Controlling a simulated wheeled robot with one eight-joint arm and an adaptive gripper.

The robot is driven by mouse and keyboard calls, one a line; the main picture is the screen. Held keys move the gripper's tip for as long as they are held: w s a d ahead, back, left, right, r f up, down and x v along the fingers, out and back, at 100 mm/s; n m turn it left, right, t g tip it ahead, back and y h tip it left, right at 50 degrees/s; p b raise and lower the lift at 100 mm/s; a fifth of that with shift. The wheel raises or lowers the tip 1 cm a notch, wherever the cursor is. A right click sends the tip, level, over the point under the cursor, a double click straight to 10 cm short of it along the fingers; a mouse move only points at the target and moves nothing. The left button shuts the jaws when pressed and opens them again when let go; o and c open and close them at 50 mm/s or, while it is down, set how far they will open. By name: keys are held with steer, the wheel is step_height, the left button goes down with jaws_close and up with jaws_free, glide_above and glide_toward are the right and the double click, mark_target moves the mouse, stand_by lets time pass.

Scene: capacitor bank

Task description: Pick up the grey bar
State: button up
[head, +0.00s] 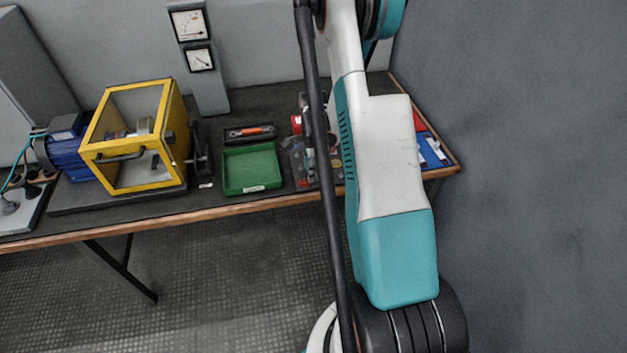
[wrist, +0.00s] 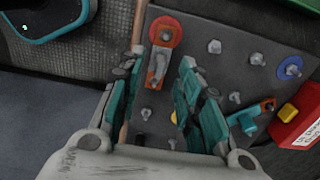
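In the wrist view, a short grey bar (wrist: 157,66) with orange along its edges lies on a dark grey board (wrist: 205,25) fitted with bolts. Its upper end is beside a round red disc (wrist: 166,31). My gripper (wrist: 159,68) is open, with one teal finger on each side of the bar and a visible gap to each. I cannot tell how far above the board the fingertips are. In the head view, the board (head: 302,178) shows partly at the table's front edge. My arm hides the rest of it, and the bar cannot be made out there.
A red box (wrist: 299,122) with a yellow part and a blue-and-orange piece (wrist: 247,118) are right of my fingers. On the table, a green tray (head: 251,170), an orange-handled tool (head: 250,132) and a yellow-framed enclosure (head: 130,135) stand left of the board. A wall is at right.

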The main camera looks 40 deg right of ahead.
step_height(320, 180, down, 3)
steer(key=shift+r+b, duration=0.1)
steer(key=shift+b, duration=0.25)
jaws_close()
steer(key=shift+r, duration=0.1)
